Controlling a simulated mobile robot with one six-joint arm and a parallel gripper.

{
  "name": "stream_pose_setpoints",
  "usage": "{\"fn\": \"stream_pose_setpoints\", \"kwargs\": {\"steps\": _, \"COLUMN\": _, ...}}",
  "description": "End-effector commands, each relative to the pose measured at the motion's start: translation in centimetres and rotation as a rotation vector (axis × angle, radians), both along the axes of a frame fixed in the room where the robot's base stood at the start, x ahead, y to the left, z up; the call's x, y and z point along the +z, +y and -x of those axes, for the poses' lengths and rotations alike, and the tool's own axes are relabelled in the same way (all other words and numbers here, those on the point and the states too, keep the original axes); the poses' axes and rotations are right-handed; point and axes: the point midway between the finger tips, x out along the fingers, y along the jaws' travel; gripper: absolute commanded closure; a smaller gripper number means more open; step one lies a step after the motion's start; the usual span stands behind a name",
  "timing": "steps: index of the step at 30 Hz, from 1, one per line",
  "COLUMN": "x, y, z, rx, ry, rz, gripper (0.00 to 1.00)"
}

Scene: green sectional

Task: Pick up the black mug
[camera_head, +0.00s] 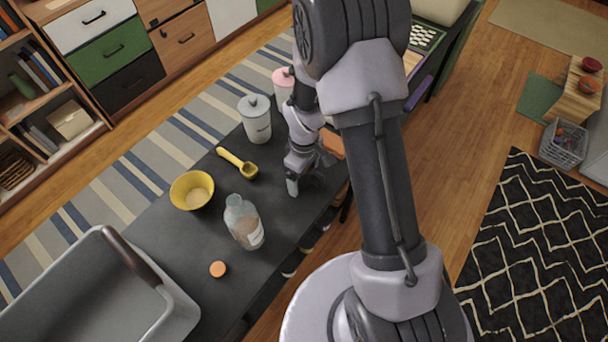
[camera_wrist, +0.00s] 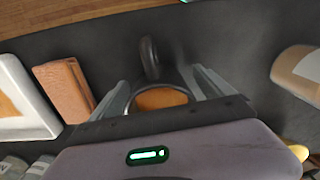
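The black mug shows in the wrist view, with its dark handle (camera_wrist: 150,58) pointing away and its round rim around an orange-brown inside (camera_wrist: 161,98). My gripper (camera_wrist: 160,82) is open, with one finger on each side of the mug. The near part of the mug is hidden by the gripper body. I cannot tell whether either finger touches it. In the head view my gripper (camera_head: 308,174) is low over the dark table (camera_head: 180,239), and the mug is mostly hidden there.
A brown block (camera_wrist: 66,86) and a white tray-like object (camera_wrist: 22,100) lie left of the mug. A bottle (camera_head: 244,222), a yellow bowl (camera_head: 192,190), a yellow scoop (camera_head: 238,163), a white canister (camera_head: 255,119), a pink canister (camera_head: 282,84) and an orange cap (camera_head: 217,269) share the table.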

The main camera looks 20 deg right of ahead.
Motion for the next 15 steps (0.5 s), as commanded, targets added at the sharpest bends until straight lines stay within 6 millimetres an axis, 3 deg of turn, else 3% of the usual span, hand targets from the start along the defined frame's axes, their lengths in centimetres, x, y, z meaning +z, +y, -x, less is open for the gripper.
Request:
{"fn": "stream_pose_setpoints", "kwargs": {"steps": 2, "x": 0.06, "y": 0.0, "z": 0.01, "rx": 0.0, "ry": 0.0, "rz": 0.0, "gripper": 0.23}}
{"fn": "stream_pose_setpoints", "kwargs": {"steps": 13, "x": 0.07, "y": -0.01, "z": 0.02, "rx": 0.0, "ry": 0.0, "rz": 0.0, "gripper": 0.95}}
{"fn": "stream_pose_setpoints", "kwargs": {"steps": 15, "x": 0.09, "y": 0.0, "z": 0.0, "rx": 0.0, "ry": 0.0, "rz": 0.0, "gripper": 0.98}}
